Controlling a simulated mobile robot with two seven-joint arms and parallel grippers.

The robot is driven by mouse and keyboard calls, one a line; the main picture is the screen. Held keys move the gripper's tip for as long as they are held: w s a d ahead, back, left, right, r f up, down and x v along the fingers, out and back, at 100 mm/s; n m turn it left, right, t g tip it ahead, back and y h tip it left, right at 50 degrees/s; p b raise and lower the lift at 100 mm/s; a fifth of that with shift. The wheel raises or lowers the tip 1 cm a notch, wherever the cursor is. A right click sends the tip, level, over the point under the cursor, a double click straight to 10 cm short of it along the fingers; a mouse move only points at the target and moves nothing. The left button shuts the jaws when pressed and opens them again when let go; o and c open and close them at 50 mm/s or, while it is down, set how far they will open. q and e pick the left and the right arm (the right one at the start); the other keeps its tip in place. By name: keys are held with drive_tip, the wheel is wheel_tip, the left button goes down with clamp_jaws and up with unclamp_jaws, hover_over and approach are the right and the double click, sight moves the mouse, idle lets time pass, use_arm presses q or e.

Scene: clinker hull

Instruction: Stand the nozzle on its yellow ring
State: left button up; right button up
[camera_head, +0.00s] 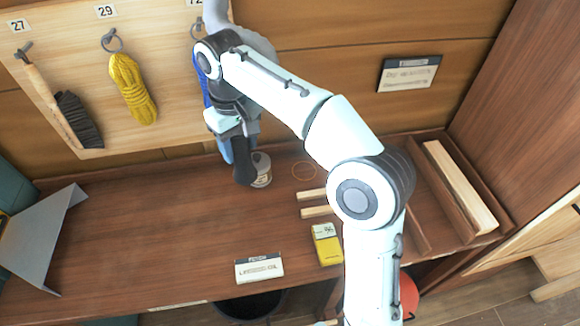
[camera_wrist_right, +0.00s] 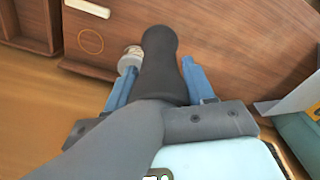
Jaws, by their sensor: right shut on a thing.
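The nozzle (camera_head: 244,165) is a dark grey, tapering body that hangs from my right gripper (camera_head: 236,145), its rounded dark end pointing down above the bench. In the right wrist view the nozzle (camera_wrist_right: 162,65) lies between the two blue fingers of my right gripper (camera_wrist_right: 160,88), which is shut on it. A grey length runs back from it toward the lower left of that view. The yellow ring (camera_head: 305,161) is a thin circle marked on the bench, to the right of the nozzle and bare. It also shows in the wrist view (camera_wrist_right: 91,31). My left gripper is out of view.
A small tin (camera_head: 262,168) stands close beside the nozzle, on the ring's side. Wooden strips (camera_head: 313,195), a yellow box (camera_head: 327,246) and a label stand (camera_head: 259,269) are nearer the front. A bent metal sheet (camera_head: 40,238) is at left. The bench's left middle is clear.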

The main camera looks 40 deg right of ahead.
drive_tip(key=w+d+m+p, duration=0.1)
drive_tip(key=w+d+p, duration=0.1)
drive_tip(key=d, duration=2)
drive_tip(key=shift+w+d+p, duration=0.25)
drive_tip(key=shift+d+p, duration=0.1)
drive_tip(key=shift+p, duration=0.25)
drive_tip(key=f, duration=0.8)
drive_tip(key=shift+s+d, duration=0.15)
drive_tip(key=shift+s, duration=0.1)
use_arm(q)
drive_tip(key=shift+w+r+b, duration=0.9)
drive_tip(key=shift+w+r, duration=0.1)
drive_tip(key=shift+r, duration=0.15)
use_arm(e)
wheel_tip(320, 180, down, 12)
drive_tip(key=shift+w+r, duration=0.1)
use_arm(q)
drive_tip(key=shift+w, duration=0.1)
use_arm(e)
drive_tip(key=shift+w, duration=0.1)
